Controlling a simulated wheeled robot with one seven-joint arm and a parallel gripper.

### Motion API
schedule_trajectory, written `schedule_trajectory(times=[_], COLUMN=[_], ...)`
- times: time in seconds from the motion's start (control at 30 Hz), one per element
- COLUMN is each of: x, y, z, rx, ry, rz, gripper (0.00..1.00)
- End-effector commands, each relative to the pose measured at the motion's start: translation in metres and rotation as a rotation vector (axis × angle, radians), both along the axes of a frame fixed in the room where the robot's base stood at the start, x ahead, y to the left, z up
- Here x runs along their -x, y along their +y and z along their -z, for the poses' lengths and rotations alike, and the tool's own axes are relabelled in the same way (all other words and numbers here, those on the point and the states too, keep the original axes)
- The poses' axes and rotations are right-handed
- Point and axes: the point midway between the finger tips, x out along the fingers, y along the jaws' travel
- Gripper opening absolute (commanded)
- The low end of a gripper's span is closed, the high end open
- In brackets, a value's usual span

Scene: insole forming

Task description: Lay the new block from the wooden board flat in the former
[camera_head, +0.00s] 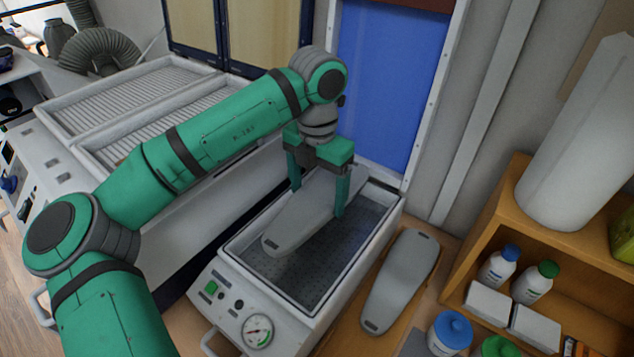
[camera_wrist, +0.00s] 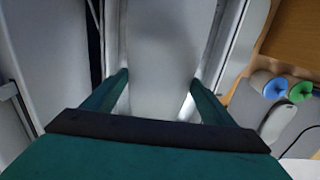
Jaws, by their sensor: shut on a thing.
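A long grey insole-shaped block (camera_head: 306,216) is between my gripper's fingers (camera_head: 318,200), which are shut across its sides. It also shows between the fingers in the wrist view (camera_wrist: 158,45). It lies over the dark perforated bed of the former (camera_head: 233,257), a white open-topped machine, and slants across it. I cannot tell whether its underside touches the bed. A second, similar grey block (camera_head: 400,281) lies flat on the wooden board (camera_head: 436,290) to the right of the former, apart from my gripper.
A gauge (camera_head: 257,331) and a green button (camera_head: 211,288) are on the former's front. A blue-capped jar (camera_head: 451,331) stands at the lower right. A wooden shelf (camera_head: 500,217) with bottles and boxes is at right. White ribbed trays (camera_head: 130,93) are at left.

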Motion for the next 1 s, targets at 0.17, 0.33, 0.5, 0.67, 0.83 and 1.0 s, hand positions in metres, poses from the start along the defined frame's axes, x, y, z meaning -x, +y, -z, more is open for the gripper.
schedule_trajectory(times=[0.17, 0.33, 0.5, 0.67, 0.83, 1.0], x=[0.001, 0.001, 0.001, 0.000, 0.000, 0.000], y=[-0.004, -0.002, 0.000, 0.000, 0.000, 0.000], z=[0.020, 0.039, 0.058, 0.070, 0.077, 0.078], rx=[-0.001, -0.001, 0.002, 0.001, 0.000, 0.000], ry=[0.000, 0.000, 0.001, 0.001, 0.000, 0.000], rz=[0.007, 0.004, 0.001, 0.001, 0.001, 0.001], gripper=[0.42, 0.42, 0.42, 0.42, 0.42, 0.42])
